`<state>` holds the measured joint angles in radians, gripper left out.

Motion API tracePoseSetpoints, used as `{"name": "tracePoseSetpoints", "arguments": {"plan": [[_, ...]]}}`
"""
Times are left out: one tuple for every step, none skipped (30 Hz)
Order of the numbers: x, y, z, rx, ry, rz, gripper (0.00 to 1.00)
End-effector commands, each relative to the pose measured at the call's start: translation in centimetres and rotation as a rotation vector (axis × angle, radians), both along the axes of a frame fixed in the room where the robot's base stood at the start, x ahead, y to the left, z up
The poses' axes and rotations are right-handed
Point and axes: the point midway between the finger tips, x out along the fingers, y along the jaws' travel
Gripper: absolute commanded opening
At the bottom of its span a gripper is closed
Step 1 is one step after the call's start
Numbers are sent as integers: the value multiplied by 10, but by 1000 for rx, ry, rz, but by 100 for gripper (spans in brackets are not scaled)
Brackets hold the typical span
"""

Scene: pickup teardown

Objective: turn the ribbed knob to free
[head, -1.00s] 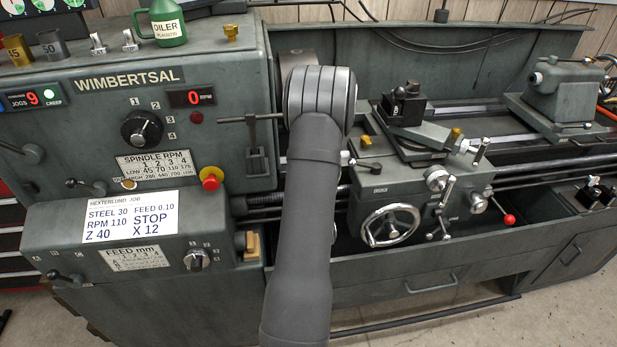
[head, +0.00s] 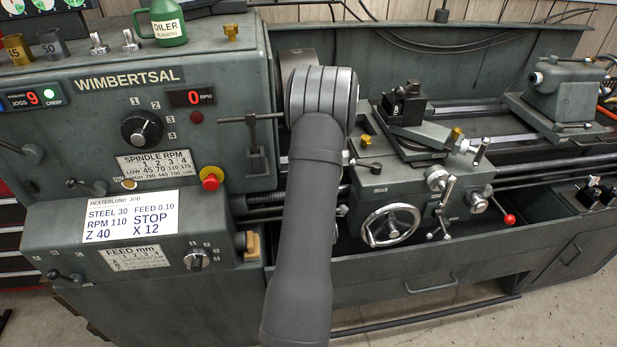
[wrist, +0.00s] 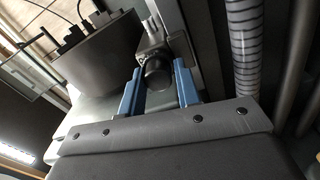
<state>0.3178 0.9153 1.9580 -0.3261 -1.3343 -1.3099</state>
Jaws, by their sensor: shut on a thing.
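The ribbed knob (wrist: 155,74) is a short dark cylinder on a grey block in the wrist view. My gripper (wrist: 159,80) has its two blue fingers on either side of the knob and is shut on it. The knob's ribs and any free mark are too dark to read. In the head view my grey arm covers the gripper and the knob, in front of the lathe between headstock and carriage.
The headstock (head: 95,135) with its dials and red stop button (head: 211,178) stands left of my arm. The carriage handwheel (head: 390,225) and the red-tipped lever (head: 509,219) are to the right. In the wrist view a coiled screw (wrist: 245,45) runs close to the right finger.

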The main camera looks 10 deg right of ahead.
Motion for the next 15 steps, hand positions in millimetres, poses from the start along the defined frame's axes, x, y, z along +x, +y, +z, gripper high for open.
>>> {"name": "tracePoseSetpoints", "arguments": {"plan": [[2, 0, 6, -13, -16, 2, 7], [2, 0, 6, -19, -16, 2, 7], [2, 0, 6, -25, -17, 2, 7], [2, 0, 6, -28, -17, 2, 7], [2, 0, 6, -31, -17, 3, 7], [2, 0, 6, -34, -17, 2, 7], [2, 0, 6, -35, -17, 2, 7], [2, 0, 6, -36, -17, 2, 7], [2, 0, 6, -37, -18, 2, 8], [2, 0, 6, -37, -18, 2, 7], [2, 0, 6, -37, -18, 2, 7], [2, 0, 6, -37, -18, 2, 7], [3, 0, 6, -37, -18, 2, 7], [3, 0, 6, -37, -18, 2, 7], [3, 0, 7, -37, -18, 2, 7]]}}
